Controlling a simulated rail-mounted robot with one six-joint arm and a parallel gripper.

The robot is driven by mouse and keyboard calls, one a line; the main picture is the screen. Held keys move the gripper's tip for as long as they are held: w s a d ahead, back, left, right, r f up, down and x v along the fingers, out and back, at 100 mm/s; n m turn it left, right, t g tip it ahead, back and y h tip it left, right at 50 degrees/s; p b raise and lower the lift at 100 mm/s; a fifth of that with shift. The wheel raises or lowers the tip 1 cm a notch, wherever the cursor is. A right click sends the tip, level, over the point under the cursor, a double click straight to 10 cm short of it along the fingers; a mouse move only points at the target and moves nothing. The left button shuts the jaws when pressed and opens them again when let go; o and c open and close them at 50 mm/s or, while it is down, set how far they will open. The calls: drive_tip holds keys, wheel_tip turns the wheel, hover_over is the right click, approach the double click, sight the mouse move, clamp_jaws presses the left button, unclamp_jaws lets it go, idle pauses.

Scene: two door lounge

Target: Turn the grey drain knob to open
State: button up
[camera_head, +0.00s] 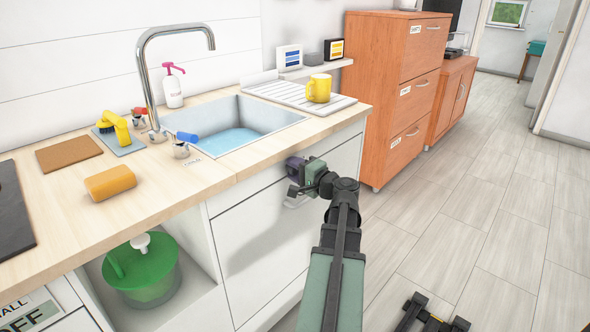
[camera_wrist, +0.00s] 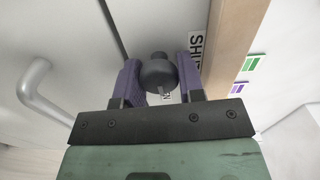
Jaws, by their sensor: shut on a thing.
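The grey drain knob (camera_wrist: 158,74) shows in the wrist view as a dark round knob on the pale cabinet front, just below the counter edge. My gripper (camera_wrist: 159,70) has a purple finger on each side of the knob and is shut on it. In the head view my gripper (camera_head: 296,168) reaches the cabinet front below the sink, and the knob is hidden there behind the fingers. A "SH..." label (camera_wrist: 195,45) is partly covered by the right finger, and a label ending in "EN" below the knob is mostly hidden.
The sink (camera_head: 235,128) holds bluish water. A yellow mug (camera_head: 318,88) stands on the drainboard beside it. A curved metal handle (camera_wrist: 38,88) is left of the gripper in the wrist view. Orange drawers (camera_head: 390,95) stand beyond the counter.

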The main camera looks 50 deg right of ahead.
drive_tip(key=shift+m, duration=0.4)
drive_tip(key=o, duration=0.9)
drive_tip(key=shift+s, duration=0.1)
drive_tip(key=s, duration=0.3)
drive_tip(key=s+a, duration=0.1)
drive_tip(key=s, duration=0.6)
drive_tip(key=shift+s+a, duration=0.15)
drive_tip(key=shift+s, duration=0.15)
